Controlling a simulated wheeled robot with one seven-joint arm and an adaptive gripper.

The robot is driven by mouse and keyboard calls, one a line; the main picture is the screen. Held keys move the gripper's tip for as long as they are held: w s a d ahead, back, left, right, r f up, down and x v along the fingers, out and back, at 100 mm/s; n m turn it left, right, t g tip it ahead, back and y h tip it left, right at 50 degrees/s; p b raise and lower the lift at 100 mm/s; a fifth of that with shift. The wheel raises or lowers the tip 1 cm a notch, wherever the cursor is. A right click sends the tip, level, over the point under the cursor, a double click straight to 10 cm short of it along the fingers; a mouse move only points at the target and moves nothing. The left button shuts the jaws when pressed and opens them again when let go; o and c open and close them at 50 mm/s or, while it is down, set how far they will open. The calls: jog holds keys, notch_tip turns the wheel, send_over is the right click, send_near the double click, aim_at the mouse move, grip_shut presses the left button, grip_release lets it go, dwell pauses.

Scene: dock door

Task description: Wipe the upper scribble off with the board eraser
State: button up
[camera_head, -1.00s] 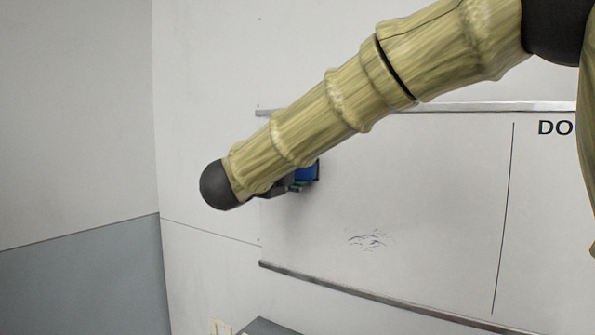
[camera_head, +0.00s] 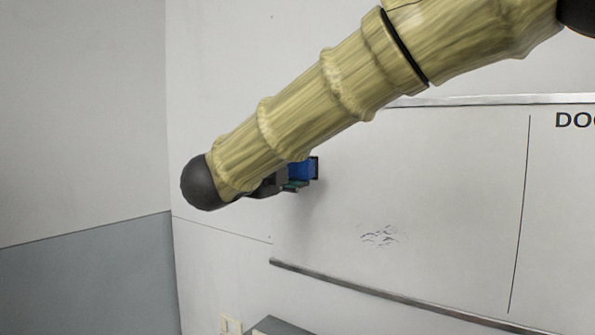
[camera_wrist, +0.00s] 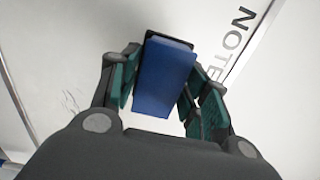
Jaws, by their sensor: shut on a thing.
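The board eraser is a blue block with a dark pad; it shows in the head view (camera_head: 301,170) and in the wrist view (camera_wrist: 165,80). My gripper (camera_wrist: 168,92) is shut on it, with green-padded fingers on both sides. In the head view my gripper (camera_head: 290,183) holds the eraser at the left part of the whiteboard (camera_head: 450,190), pad side towards the board. I cannot tell whether the pad touches. A dark scribble (camera_head: 380,236) is on the board, below and right of the eraser; marks also show at the left in the wrist view (camera_wrist: 70,101). My arm hides the board's upper left, and no upper scribble shows.
A metal rail (camera_head: 400,296) runs along the board's lower edge. A vertical line (camera_head: 521,210) divides the board, with lettering (camera_head: 574,120) to its right. A grey box-like top (camera_head: 275,326) and a pale wall plate (camera_head: 231,326) are below. Bare wall lies at left.

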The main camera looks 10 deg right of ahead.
jog(key=v, duration=0.3)
jog(key=shift+b, duration=0.3)
dwell(0.3)
